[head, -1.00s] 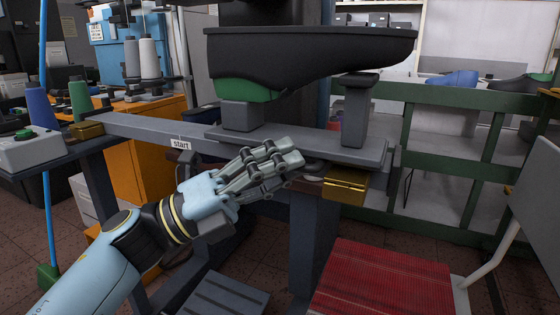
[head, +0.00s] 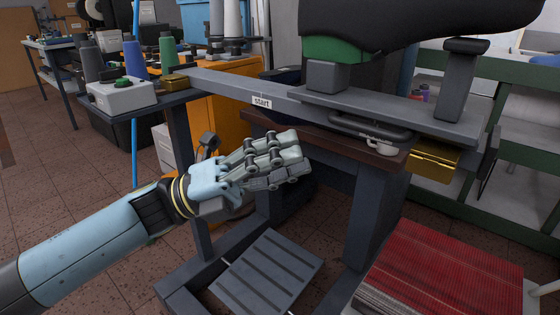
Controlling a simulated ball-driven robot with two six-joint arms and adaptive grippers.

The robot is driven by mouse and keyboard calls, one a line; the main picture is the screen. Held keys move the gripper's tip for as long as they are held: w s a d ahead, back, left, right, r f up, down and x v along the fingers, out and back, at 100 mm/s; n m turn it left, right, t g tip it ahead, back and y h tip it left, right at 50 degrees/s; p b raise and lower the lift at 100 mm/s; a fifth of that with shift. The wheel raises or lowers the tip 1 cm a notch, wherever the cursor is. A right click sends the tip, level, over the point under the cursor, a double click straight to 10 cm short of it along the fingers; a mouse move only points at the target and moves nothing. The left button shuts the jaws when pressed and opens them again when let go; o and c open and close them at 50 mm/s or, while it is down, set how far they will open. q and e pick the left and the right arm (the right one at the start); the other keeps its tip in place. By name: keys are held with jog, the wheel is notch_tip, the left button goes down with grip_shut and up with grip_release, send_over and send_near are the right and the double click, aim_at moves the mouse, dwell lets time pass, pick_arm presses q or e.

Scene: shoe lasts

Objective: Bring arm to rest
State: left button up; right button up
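My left gripper (head: 290,165) reaches in from the left and hangs in front of the machine's grey bench, below the "start" label (head: 262,102). Its fingers point right and lie close together; whether they are open or shut is unclear, and I see no object in them. My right gripper is out of view. A dark shoe last with a green underside (head: 333,49) sits on a grey block on the beam (head: 395,112) at the upper right.
A grey slatted step (head: 266,272) stands on the floor below my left gripper. A small table with a control box (head: 122,95) and thread cones is at the left. Open tiled floor lies at the lower left.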

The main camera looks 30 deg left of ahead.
pick_arm(q)
jog(key=shift+s+a+f, duration=0.2)
jog(key=shift+s+a, duration=0.1)
jog(key=shift+a, duration=0.15)
jog(key=s+a+f+n+t+y, duration=0.1)
jog(key=a+f+n+y, duration=0.2)
jog(key=f+n+y, duration=0.5)
jog(key=s+a+f+n+t+y+p, duration=0.1)
jog(key=a+f+n+t+y, duration=0.15)
jog(key=f+n, duration=0.65)
jog(key=s+a+f+n+t+y, duration=0.1)
jog(key=a+f+n+y, duration=0.3)
jog(key=f, duration=0.9)
jog(key=s+a+f+n+g+y, duration=0.2)
jog(key=s+f+n+g+y, duration=0.35)
jog(key=s+f, duration=0.95)
jog(key=s+f+n+g, duration=0.4)
jog(key=s+f+g, duration=0.1)
jog(key=s, duration=0.6)
jog(key=s+f+n+g, duration=0.4)
jog(key=s+f, duration=0.1)
jog(key=s, duration=0.7)
jog(key=shift+s+f+g+p, duration=0.15)
jog(key=shift+f+g+p, duration=0.1)
jog(key=shift+g+p, duration=0.15)
